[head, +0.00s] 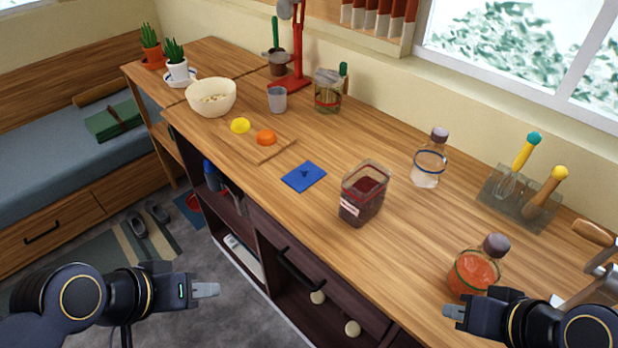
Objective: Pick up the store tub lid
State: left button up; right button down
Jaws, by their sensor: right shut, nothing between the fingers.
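The store tub lid, a flat blue square (300,181) with a small dark raised piece in its middle, lies on the wooden counter in the head view. It is left of the clear store tub (350,208), which stands open with dark red contents and a pale label. My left gripper (207,289) is over the floor at the lower left, apart from the lid; its fingers are seen side-on and their opening is unclear. My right gripper (453,311) is shut and empty at the counter's front edge, beside the jar of orange-red contents (472,275).
A bowl (212,97), cup (277,99) and jar (328,95) stand farther back. A bottle (428,168) and utensil holder (515,204) are at the right. Counter around the lid is clear.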

aim_at(303, 176)
jog(key=j+z, duration=0.1)
jog(key=z, duration=0.35)
jog(key=j+z, duration=0.15)
jog(key=z, duration=0.25)
jog(key=j+z, duration=0.15)
jog(key=z, duration=0.3)
jog(key=j+z, duration=0.15)
jog(key=z, duration=0.25)
jog(key=k+j+z, duration=0.15)
jog(key=j, duration=0.2)
jog(key=j+z, duration=0.2)
jog(key=j, duration=0.15)
jog(key=k+j+z, duration=0.15)
jog(key=j, duration=0.15)
jog(key=k+j+z, duration=0.2)
jog(key=k+j, duration=0.1)
jog(key=j, duration=0.4)
jog(key=k, duration=0.05)
